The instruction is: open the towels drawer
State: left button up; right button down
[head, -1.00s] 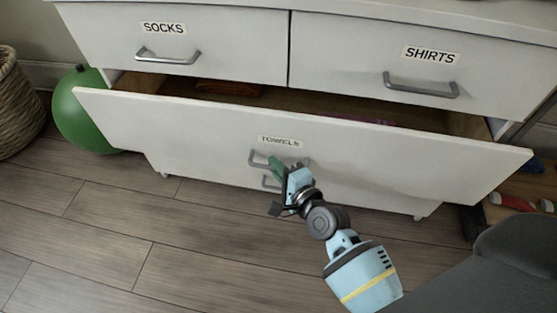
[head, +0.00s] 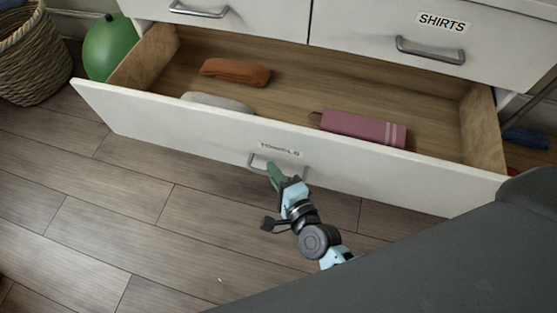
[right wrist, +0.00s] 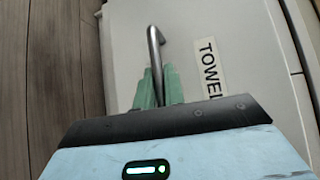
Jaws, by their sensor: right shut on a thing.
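The towels drawer (head: 430,187) is pulled well out of the white dresser. Its inside shows an orange-brown rolled towel (head: 235,72), a grey one (head: 217,102) partly hidden by the front panel, and a pink one (head: 362,128). The label reading TOWELS (head: 281,149) sits above the metal handle (head: 257,161). My right gripper (head: 277,172) is shut on the handle. In the right wrist view its green fingers (right wrist: 159,88) close around the metal bar (right wrist: 156,50), beside the label (right wrist: 210,70). My left gripper is not in view.
The shut shirts drawer (head: 500,58) and the other top drawer (head: 262,18) are above. A green ball (head: 108,47) and a wicker basket (head: 28,62) stand at the left. Blue and red items lie at the right. The wooden floor in front is clear.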

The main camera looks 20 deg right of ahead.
jog(key=shift+s+a, duration=0.15)
jog(key=shift+s, duration=0.05)
jog(key=c, duration=1.5)
grip_release()
jog(key=p+v, duration=0.1)
jog(key=v, duration=0.6)
jog(key=shift+s+r+p, duration=0.1)
jog(key=shift+s+p, duration=0.25)
